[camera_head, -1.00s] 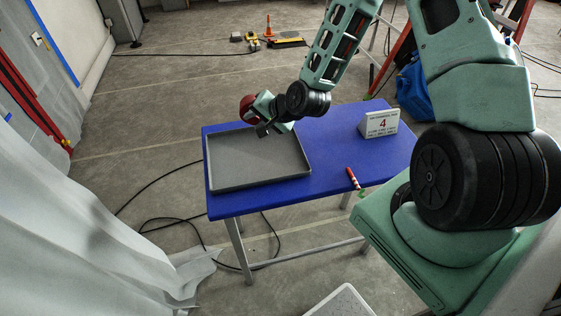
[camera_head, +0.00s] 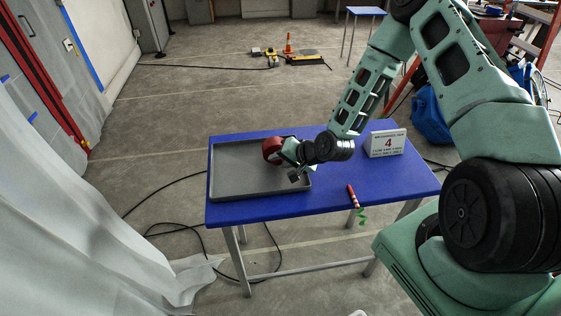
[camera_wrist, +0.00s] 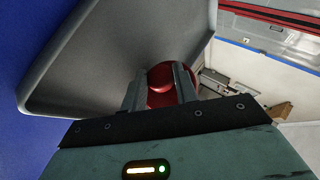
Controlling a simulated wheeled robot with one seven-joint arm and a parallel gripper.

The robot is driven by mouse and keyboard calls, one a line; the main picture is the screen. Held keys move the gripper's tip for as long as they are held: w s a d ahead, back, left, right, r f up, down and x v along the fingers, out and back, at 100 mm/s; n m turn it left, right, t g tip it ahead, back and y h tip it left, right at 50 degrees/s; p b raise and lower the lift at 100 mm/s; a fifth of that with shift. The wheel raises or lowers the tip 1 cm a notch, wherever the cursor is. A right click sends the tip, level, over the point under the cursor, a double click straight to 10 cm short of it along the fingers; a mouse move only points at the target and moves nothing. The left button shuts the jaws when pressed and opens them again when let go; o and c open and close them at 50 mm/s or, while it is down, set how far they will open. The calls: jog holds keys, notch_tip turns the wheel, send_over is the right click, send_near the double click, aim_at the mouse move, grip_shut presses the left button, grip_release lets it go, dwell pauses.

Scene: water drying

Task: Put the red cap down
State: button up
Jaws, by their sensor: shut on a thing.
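The red cap (camera_head: 272,149) is held in my gripper (camera_head: 286,153), over the back right part of a grey tray (camera_head: 240,192) on a blue table. In the wrist view the red cap (camera_wrist: 161,83) sits between the two fingers of my gripper (camera_wrist: 161,88), with the grey tray (camera_wrist: 100,60) behind and to the left. The fingers are shut on the cap. Part of the cap is hidden by the fingers. I cannot tell whether the cap touches the tray.
The blue table (camera_head: 325,195) also carries a white sign (camera_head: 387,143) with a 4 and a red-and-white marker-like stick (camera_head: 353,196) near the front edge. A white curtain (camera_head: 90,220) hangs at left. Most of the tray is empty.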

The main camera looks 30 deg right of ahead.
jog(key=shift+f, duration=0.45)
jog(key=shift+f, duration=0.1)
jog(key=o, duration=1)
